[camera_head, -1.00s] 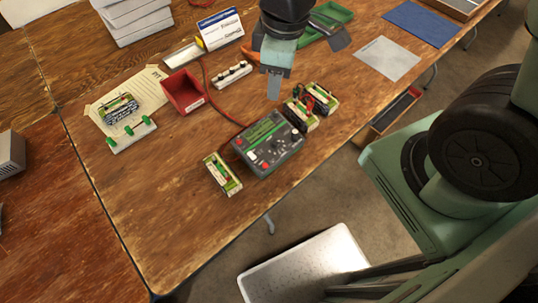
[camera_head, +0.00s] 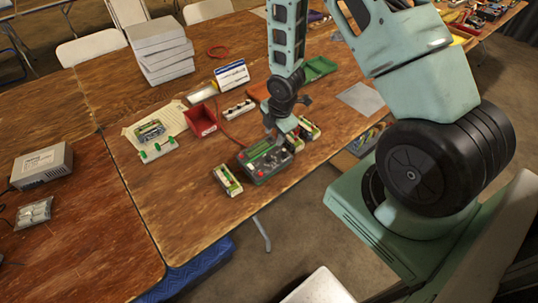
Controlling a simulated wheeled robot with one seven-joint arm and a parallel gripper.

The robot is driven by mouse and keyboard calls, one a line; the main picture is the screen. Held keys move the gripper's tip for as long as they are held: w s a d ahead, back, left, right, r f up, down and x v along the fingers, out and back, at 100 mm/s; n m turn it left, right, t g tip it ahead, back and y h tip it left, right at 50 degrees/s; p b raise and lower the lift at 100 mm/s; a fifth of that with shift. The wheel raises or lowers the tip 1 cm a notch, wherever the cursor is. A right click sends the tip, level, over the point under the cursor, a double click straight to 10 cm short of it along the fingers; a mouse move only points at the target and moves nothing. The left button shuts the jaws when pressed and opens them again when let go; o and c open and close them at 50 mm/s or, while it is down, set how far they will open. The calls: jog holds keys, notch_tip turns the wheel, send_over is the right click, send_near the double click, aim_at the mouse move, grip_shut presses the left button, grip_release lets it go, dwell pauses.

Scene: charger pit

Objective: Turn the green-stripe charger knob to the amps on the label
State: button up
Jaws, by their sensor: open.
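The dark grey charger (camera_head: 255,173) lies on the wooden table, with a green panel (camera_head: 258,152) along its far side. Its dark knob is too small to make out clearly, and I cannot read its setting. Battery packs lie around it: one on its left (camera_head: 227,181) and others on its right (camera_head: 309,129). My gripper (camera_head: 273,134) points down at the far right edge of the charger, jaws open and empty. I cannot tell whether a fingertip touches the charger. No readable amps label shows.
A red bin (camera_head: 201,119), a paper sheet with a battery pack (camera_head: 150,130), a blue-white box (camera_head: 232,74) and a green tray (camera_head: 318,68) stand behind the charger. Stacked white boxes (camera_head: 160,48) stand farther back. The table's front left (camera_head: 175,205) is clear.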

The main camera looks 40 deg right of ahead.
aim_at(269, 157)
jog(key=f+p, duration=0.1)
jog(key=f, duration=0.3)
jog(key=w+f+p, duration=0.1)
jog(key=f, duration=0.3)
jog(key=w+f+p, duration=0.1)
jog(key=f, duration=0.4)
jog(key=shift+w, duration=0.2)
jog(key=shift+r, duration=0.1)
grip_shut()
